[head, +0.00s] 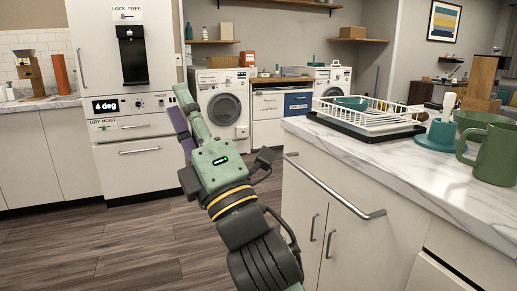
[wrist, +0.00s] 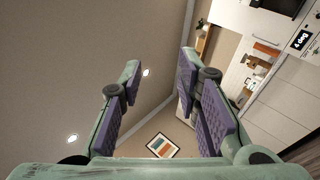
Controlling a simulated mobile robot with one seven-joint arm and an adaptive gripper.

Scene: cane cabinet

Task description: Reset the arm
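My arm rises from the bottom middle of the head view, in front of the counter side. My gripper (head: 178,100) is at its upper end, with green fingers and purple pads, tilted up and to the left. In the wrist view my gripper (wrist: 160,68) is open, its two fingers well apart with nothing between them. The wrist view looks up past the fingers at the ceiling and the upper walls, tilted.
A marble counter (head: 425,180) with a long bar handle (head: 335,187) is close on the right. A fridge (head: 120,60) and washing machines (head: 222,103) stand behind. Wood floor (head: 100,250) is clear at left.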

